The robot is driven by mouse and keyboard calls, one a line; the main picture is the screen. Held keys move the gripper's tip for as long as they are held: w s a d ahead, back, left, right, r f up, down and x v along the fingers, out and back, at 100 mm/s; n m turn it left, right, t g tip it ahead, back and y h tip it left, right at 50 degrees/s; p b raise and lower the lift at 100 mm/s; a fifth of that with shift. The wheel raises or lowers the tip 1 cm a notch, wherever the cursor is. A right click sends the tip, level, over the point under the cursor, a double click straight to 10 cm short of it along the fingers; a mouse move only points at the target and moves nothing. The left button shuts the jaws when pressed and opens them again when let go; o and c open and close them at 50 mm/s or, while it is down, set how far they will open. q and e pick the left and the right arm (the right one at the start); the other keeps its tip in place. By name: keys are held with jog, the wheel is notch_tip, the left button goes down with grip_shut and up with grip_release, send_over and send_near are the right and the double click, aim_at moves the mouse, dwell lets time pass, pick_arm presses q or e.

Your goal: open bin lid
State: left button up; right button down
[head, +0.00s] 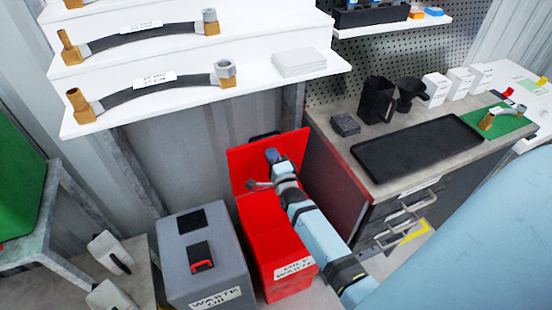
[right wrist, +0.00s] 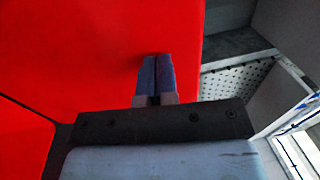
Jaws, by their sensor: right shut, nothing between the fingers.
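The red bin (head: 284,272), with an "oily waste" label on its front, stands on the floor beneath the shelves. Its red lid (head: 239,167) stands raised at the back of the bin, with a black handle partly visible at its top edge. My right gripper (head: 272,155) is shut and empty in front of the raised lid. In the right wrist view, the closed fingertips (right wrist: 157,60) are against or very near the red lid (right wrist: 100,50); I cannot tell whether they touch. My left gripper is not in view.
A grey waste oil bin (head: 208,265) stands left of the red bin. A drawer cabinet with a worktop (head: 350,165) stands to the right, close to my right arm. White shelves (head: 110,118) with hoses overhang behind. Two pale containers (head: 108,252) are at lower left.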

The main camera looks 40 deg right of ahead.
dwell(0.3)
jog(key=x, duration=0.5)
jog(key=shift+w+b, duration=0.2)
jog(key=shift+b, duration=0.15)
jog(key=shift+r, duration=0.1)
